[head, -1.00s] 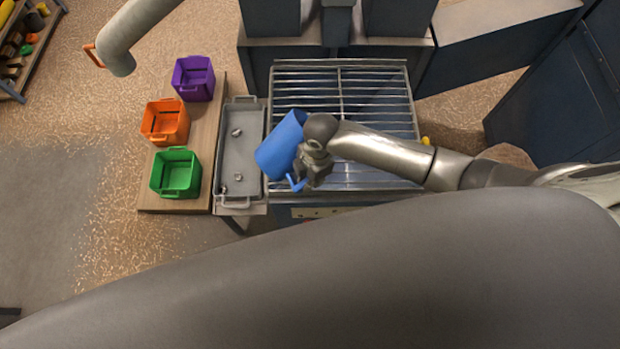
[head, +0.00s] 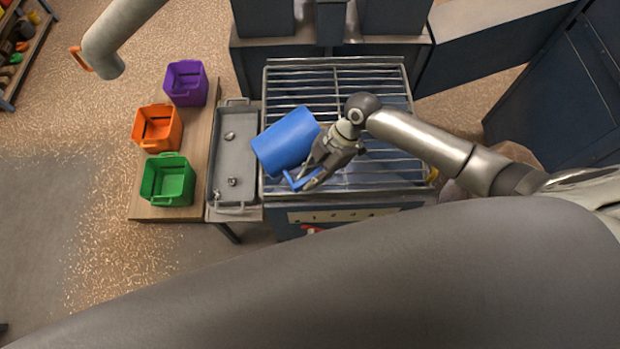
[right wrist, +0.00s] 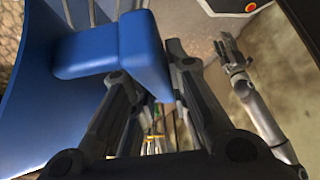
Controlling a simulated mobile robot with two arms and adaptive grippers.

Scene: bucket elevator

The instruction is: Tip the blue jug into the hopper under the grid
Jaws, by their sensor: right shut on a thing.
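The blue jug (head: 284,143) is tilted well onto its side above the left part of the metal grid (head: 338,90). The hopper lies under the grid, and its inside is mostly hidden by the bars. My right gripper (head: 312,181) is shut on the jug's handle, at the jug's lower right. In the right wrist view the blue handle (right wrist: 145,55) sits between the fingers and the jug body (right wrist: 40,110) fills the left side. The jug's mouth and contents are hidden. My left gripper (right wrist: 234,56) shows in the right wrist view with its fingers spread, empty.
A grey tray (head: 213,160) stands left of the grid with small bits in it. Purple (head: 186,82), orange (head: 158,127) and green (head: 168,180) bins stand on a wooden bench. Dark housings (head: 395,15) rise behind the grid. A shelf stands far left.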

